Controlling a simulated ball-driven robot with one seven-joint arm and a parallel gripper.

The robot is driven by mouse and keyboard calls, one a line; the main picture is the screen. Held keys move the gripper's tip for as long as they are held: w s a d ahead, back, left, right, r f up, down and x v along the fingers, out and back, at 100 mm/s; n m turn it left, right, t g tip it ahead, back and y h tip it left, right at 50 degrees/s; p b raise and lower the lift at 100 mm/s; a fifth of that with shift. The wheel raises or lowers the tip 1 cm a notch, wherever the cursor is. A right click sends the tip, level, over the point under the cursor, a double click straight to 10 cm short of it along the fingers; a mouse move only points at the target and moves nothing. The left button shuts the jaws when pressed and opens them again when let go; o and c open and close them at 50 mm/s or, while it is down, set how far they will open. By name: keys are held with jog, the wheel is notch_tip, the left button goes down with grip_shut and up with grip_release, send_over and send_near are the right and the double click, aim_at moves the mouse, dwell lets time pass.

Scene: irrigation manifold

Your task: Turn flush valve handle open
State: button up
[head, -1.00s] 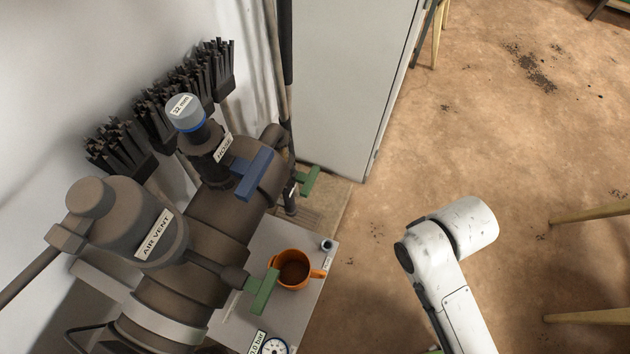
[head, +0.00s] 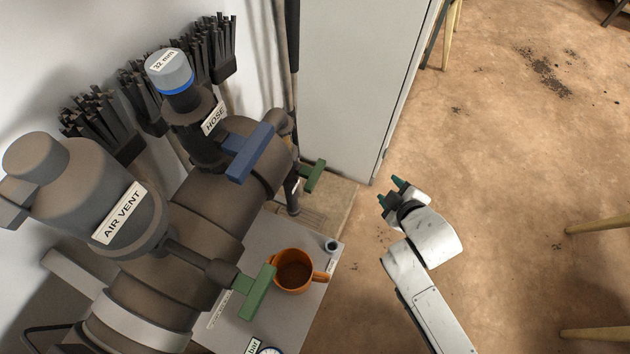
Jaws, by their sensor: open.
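No label reading "flush" is legible, so I cannot tell for sure which handle is the flush valve's. A small green handle (head: 313,176) sits at the far end of the brown manifold pipe (head: 205,240), near the cabinet; a small tag beside it is too small to read. A larger green handle (head: 255,292) is on the near side, by the air vent (head: 120,215). A blue handle (head: 249,152) is by the HOSE label. My gripper (head: 391,192), with green-tipped fingers, is open and empty, to the right of the far green handle and apart from it.
An orange mug (head: 293,271) and a small dark-topped item (head: 331,246) stand on a grey shelf (head: 310,310) under the pipe. A white cabinet (head: 350,80) stands behind. Brushes (head: 100,125) line the wall. Open floor lies right; wooden legs (head: 595,218) at the right edge.

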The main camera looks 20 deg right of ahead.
jog(key=w+a+f+n+t+y+b, duration=0.2)
jog(key=w+a+f+n+t+b, duration=0.15)
jog(key=n, duration=0.25)
jog(key=n+t+y+b, duration=0.4)
jog(key=n+y, duration=0.2)
jog(key=n, duration=0.2)
send_near(315, 176)
jog(key=f, duration=0.1)
jog(key=x, duration=1)
jog(key=shift+w+d, duration=0.1)
jog(key=shift+w, duration=0.25)
jog(key=shift+c, duration=0.2)
grip_shut()
